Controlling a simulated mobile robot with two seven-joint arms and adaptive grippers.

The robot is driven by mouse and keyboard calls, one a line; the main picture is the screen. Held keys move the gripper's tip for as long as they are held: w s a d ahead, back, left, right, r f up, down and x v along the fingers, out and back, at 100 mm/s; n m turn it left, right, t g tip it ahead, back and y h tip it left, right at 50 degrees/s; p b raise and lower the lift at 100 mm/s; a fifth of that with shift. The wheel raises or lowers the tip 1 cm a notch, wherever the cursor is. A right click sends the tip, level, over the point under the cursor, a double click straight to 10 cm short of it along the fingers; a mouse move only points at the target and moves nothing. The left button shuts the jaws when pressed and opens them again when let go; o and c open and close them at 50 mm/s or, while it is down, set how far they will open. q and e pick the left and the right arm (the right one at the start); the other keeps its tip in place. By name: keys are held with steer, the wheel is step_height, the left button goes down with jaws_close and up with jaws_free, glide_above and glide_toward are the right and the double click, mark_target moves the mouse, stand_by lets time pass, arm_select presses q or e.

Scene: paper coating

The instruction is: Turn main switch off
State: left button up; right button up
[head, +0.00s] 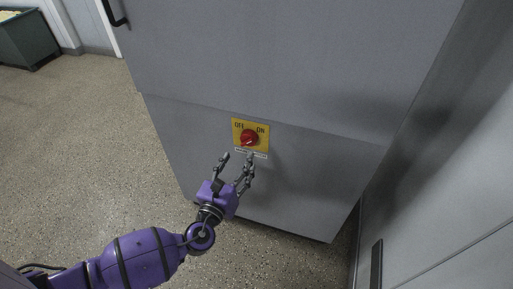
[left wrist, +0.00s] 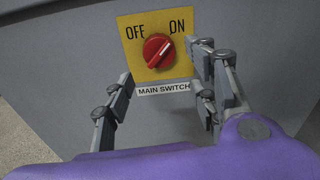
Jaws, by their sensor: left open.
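The main switch is a round red knob (head: 249,137) on a yellow plate (head: 262,146) marked OFF at left and ON at right, on the front of a grey cabinet. In the left wrist view, the red knob (left wrist: 158,51) has a pale line pointing up and right toward ON. A white label reading MAIN SWITCH (left wrist: 163,89) sits below the plate. My left gripper (head: 238,159) is open and empty, just below the knob and apart from it. In the left wrist view, its fingers (left wrist: 165,66) stand on either side of the knob. My right gripper is not in view.
The grey cabinet (head: 300,60) fills the middle, with a black handle at upper left. Another grey panel (head: 450,180) with a dark handle stands close on the right. A green-grey bin (head: 28,40) is at the far left. The speckled floor (head: 80,140) at left is clear.

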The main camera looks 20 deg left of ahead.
mark_target(244, 143)
arm_select(q)
steer(key=shift+m, duration=0.5)
steer(key=w, duration=0.8)
steer(key=shift+a+r, duration=0.1)
steer(key=shift+a, duration=0.1)
steer(key=c, duration=1.1)
